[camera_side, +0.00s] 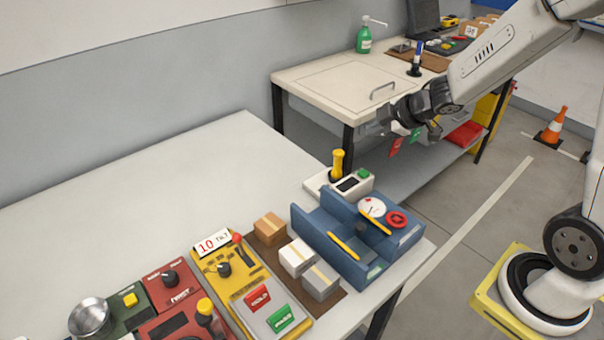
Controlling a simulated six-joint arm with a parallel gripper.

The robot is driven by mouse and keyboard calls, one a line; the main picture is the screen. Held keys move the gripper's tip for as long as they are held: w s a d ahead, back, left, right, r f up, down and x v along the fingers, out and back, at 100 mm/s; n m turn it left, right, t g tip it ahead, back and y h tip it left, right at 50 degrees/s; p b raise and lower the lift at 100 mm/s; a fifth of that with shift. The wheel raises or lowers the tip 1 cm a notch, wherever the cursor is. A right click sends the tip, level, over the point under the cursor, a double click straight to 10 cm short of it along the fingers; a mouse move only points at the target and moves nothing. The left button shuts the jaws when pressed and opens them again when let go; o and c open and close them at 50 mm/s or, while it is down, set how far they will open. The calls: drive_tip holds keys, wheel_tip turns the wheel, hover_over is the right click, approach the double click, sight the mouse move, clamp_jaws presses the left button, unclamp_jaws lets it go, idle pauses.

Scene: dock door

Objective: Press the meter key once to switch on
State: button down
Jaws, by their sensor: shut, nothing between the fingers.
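A white meter-like box (338,189) with a dark display (348,184) stands at the back right of the near table. A green key (363,173) sits on its top, right of the display. The display looks dark, and I cannot read anything on it. A yellow upright handle (338,163) stands at the box's back left. My gripper (368,127) is shut and empty. It appears above and behind the box in the picture, apart from the key. Its fingertips are small and hard to make out.
A blue fixture (326,236) with a gauge and red wheel (396,219) stands just in front of the box. Cartons (297,257) and a yellow panel (216,266) lie to the left. The near table (150,190) is clear at back left. A workbench (330,82) stands behind.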

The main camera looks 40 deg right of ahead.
sight(368, 173)
drive_tip(key=shift+f, duration=0.1)
idle(0.3)
drive_tip(key=shift+f, duration=4.3)
drive_tip(key=shift+f, duration=0.9)
drive_tip(key=shift+r, duration=0.15)
idle(0.3)
drive_tip(key=shift+r, duration=0.75)
drive_tip(key=shift+r, duration=2.5)
